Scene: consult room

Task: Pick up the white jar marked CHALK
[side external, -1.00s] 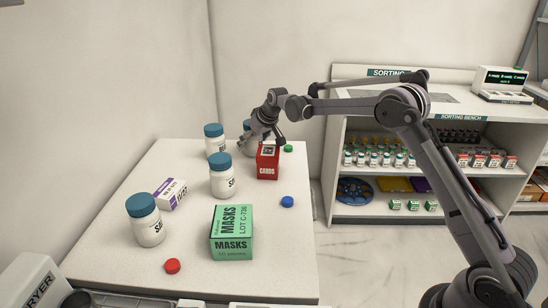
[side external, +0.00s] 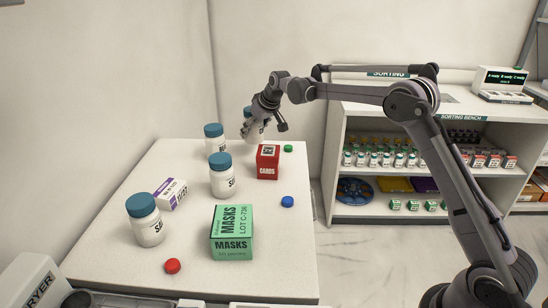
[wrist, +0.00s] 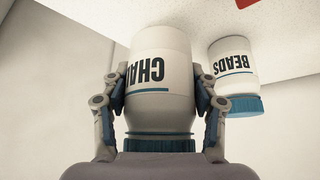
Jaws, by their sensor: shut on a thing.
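The white jar marked CHALK (wrist: 160,75) fills the middle of the wrist view, its label partly turned away and reading upside down. It has a blue lid (wrist: 158,144). My gripper (wrist: 163,88) is shut on it, one finger on each side of its body. In the side external view my gripper (side external: 263,130) is above the far end of the white table (side external: 185,260). The jar's blue lid (side external: 248,110) shows behind it, and the jar appears lifted off the tabletop. My gripper partly hides the jar there.
A white jar marked BEADS (wrist: 232,72) stands beside the held jar. Other blue-lidded jars (side external: 222,178) (side external: 148,222), a red CARDS box (side external: 267,163), a green MASKS box (side external: 232,235), a purple-white box (side external: 171,193) and loose caps (side external: 287,201) are on the table.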

